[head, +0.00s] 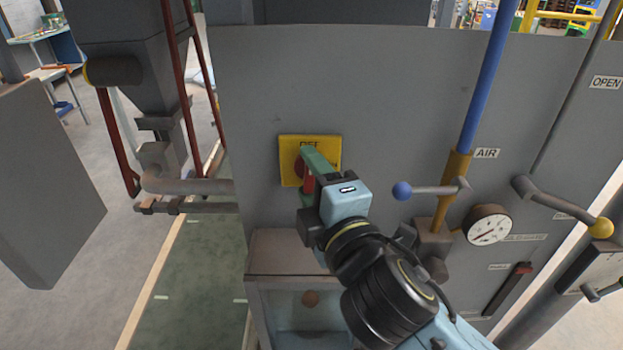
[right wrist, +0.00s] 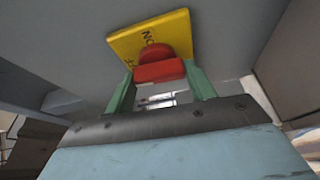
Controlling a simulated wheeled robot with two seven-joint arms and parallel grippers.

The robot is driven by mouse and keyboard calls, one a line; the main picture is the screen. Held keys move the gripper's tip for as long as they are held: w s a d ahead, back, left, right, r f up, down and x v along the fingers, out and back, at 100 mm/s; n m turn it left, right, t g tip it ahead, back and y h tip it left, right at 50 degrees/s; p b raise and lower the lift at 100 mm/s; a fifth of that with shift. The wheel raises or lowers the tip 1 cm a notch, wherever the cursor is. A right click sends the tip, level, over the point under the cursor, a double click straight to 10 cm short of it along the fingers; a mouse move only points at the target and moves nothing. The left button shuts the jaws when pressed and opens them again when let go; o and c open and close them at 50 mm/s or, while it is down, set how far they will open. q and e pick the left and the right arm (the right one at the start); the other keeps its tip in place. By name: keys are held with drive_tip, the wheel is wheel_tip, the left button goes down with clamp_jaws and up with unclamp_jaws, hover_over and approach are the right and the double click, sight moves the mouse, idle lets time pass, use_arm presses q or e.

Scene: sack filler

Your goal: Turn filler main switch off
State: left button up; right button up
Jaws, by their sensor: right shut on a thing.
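The main switch is a yellow plate (head: 328,150) with a red knob (head: 299,168) on the grey filler panel. My right gripper (head: 306,172) reaches it from the lower right, with its green fingers shut on the knob. In the right wrist view, the red knob (right wrist: 158,71) sits between the two green fingers (right wrist: 160,88), in front of the yellow plate (right wrist: 178,33). Black lettering on the plate reads ON there; other letters are partly hidden. I cannot tell the exact knob position. My left gripper is not in view.
A grey hopper (head: 130,60) with red struts stands at the left.

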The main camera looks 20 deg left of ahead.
drive_tip(key=shift+n+h, duration=0.3)
drive_tip(key=shift+n, duration=0.2)
drive_tip(key=o, duration=1)
